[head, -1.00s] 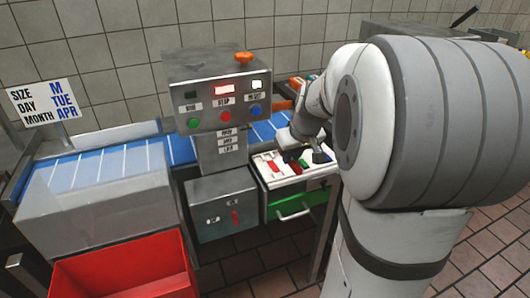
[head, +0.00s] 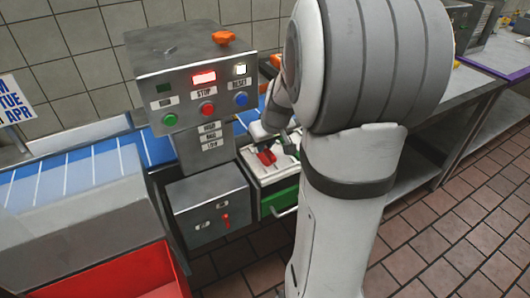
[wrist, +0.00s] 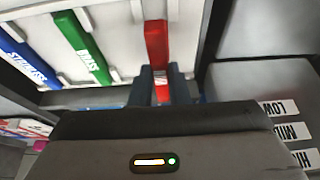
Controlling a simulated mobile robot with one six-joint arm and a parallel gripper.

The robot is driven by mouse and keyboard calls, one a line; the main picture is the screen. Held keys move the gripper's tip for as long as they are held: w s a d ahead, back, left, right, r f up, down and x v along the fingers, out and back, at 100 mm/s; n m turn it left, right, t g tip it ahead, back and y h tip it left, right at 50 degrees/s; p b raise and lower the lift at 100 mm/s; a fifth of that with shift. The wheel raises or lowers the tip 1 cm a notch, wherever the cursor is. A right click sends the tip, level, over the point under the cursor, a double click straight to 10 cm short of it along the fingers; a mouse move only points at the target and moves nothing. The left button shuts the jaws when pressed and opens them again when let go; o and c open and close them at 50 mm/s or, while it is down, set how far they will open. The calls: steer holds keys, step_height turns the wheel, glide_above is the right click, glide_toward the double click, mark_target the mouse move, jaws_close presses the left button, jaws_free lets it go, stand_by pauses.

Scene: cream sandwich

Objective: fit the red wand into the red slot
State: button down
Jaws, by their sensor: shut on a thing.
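The red wand (wrist: 157,42) stands out from between the two dark fingers of my gripper (wrist: 161,88) in the wrist view. My gripper is shut on it, over the white tray (wrist: 125,20). In the head view red shows in the tray (head: 266,157) beside my wrist, and my arm hides much of the tray. A green wand (wrist: 82,46) and a blue wand (wrist: 27,57), both with white lettering, lie to the left in the wrist view. I cannot make out the red slot for certain. A small red mark (head: 226,220) shows on the lower grey box.
The grey control box (head: 200,75) with lit lamps and buttons stands left of my arm. Its post carries HIGH, MID and LOW labels (wrist: 285,130), close on the right in the wrist view. A blue conveyor (head: 70,172) and a red bin (head: 125,275) are at left.

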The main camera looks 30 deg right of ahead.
mark_target(267, 150)
steer(key=shift+f, duration=1.5)
steer(key=shift+f+b, duration=0.15)
steer(key=shift+b, duration=0.15)
steer(key=c, duration=1.4)
jaws_free()
